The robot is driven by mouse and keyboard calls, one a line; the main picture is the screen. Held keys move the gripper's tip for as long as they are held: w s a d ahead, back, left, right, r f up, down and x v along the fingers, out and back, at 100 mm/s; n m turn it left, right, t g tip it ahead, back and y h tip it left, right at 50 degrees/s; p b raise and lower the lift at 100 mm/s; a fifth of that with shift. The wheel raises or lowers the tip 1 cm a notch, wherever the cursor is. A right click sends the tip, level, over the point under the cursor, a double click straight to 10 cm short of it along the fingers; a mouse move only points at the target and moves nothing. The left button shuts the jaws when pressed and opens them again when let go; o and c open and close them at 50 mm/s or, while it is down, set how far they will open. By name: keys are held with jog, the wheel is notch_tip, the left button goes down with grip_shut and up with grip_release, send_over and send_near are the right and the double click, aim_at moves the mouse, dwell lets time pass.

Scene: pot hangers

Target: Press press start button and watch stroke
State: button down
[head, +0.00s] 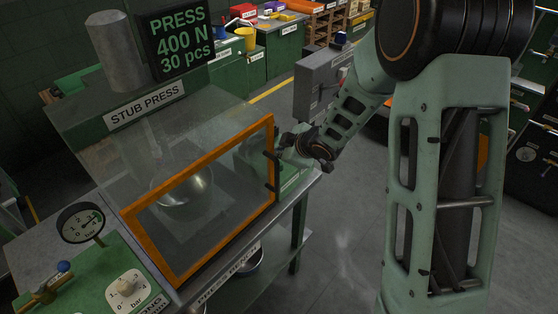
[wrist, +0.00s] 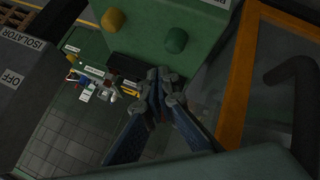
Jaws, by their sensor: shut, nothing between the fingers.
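The stub press (head: 145,105) stands at left in the head view, its clear guard with an orange frame (head: 200,195) down. A shiny round metal pot (head: 185,187) sits behind the guard. A green control box (wrist: 205,15) shows in the wrist view with a green button (wrist: 177,41) and a yellow button (wrist: 113,19); no label on either is readable. My gripper (wrist: 160,93) is shut and empty, apart from the green button and below it in the picture. In the head view my gripper (head: 322,160) is beside the guard's right edge.
The orange guard frame (wrist: 240,75) and a dark handle (wrist: 300,95) are close to the right of my gripper. A grey isolator box (wrist: 35,60) stands at left. A pressure gauge (head: 81,223) is left of the press. Bare floor lies right of the bench.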

notch_tip(320, 180, up, 4)
jog(key=p, duration=0.3)
